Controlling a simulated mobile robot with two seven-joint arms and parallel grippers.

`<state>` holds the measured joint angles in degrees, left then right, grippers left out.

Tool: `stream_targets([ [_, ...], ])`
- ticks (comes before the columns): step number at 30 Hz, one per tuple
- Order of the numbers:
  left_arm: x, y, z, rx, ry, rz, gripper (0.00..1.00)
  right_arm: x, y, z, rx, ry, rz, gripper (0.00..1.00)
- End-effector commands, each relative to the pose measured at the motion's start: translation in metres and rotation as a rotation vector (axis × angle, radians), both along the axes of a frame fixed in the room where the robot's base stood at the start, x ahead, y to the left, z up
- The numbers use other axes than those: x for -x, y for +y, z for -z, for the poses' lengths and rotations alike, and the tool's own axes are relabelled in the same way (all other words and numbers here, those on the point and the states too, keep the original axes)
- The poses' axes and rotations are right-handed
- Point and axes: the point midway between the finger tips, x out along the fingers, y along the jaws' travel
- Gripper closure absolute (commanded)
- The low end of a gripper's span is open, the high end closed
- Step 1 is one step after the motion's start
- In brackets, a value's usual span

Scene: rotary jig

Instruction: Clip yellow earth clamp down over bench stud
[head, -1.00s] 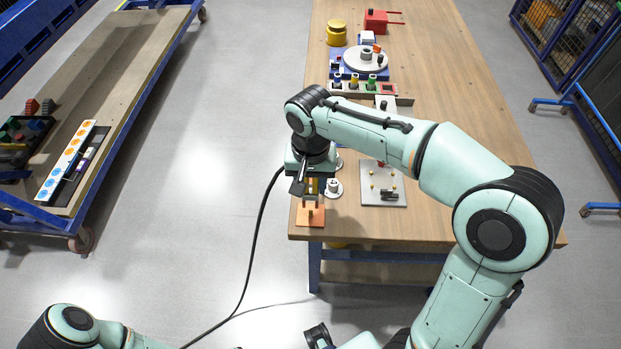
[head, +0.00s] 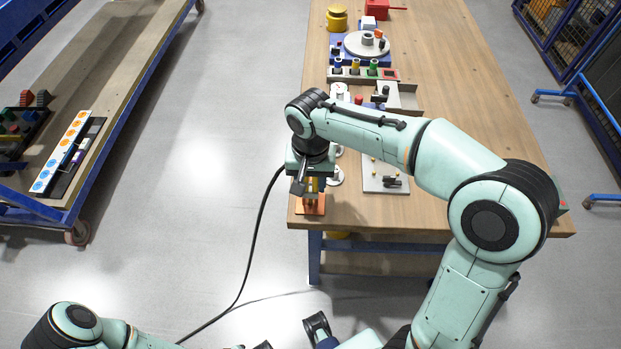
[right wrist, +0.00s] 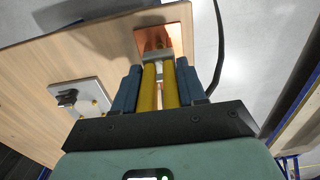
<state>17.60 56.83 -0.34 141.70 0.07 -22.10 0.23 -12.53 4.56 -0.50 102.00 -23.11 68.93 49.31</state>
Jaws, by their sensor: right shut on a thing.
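My right gripper (head: 312,186) is shut on the yellow earth clamp (right wrist: 158,90) over the bench's near left corner. In the right wrist view its two yellow arms lie between my blue fingers (right wrist: 160,88), with a grey jaw end (right wrist: 158,56) beyond them. The jaw end is at the orange-copper plate (right wrist: 172,38), which also shows in the head view (head: 303,208). The stud is largely hidden by the clamp; I cannot tell whether the jaws are around it. My left arm is at the bottom left of the head view; its gripper is not clearly shown.
A black cable (head: 257,225) hangs from the right gripper area to the floor. A grey plate with pegs (head: 385,178) lies to the right on the wooden bench (head: 450,165). A turntable (head: 366,46) and coloured knobs stand farther back. A cart (head: 95,80) stands left.

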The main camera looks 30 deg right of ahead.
Motion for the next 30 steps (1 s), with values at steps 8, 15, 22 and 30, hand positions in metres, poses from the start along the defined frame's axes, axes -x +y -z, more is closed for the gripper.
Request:
stream_targets([
  [8,-0.0008,0.0,-0.0025,0.0,-0.001,0.0,0.57,-0.0003,0.0005,-0.0015,-0.001,-0.003,0.0,1.0],
  [15,-0.0007,0.0001,-0.002,0.0,-0.001,0.0,0.57,-0.0004,0.0006,-0.001,-0.001,-0.003,0.0,1.0],
  [22,-0.0002,0.0,-0.0005,0.0,0.0,0.0,0.57,-0.0002,0.0006,0.0012,-0.001,-0.003,0.0,1.0],
  [30,0.0007,0.0,0.0021,0.0,0.001,0.0,0.57,-0.0002,0.0006,0.0052,-0.001,-0.002,0.0,1.0],
])
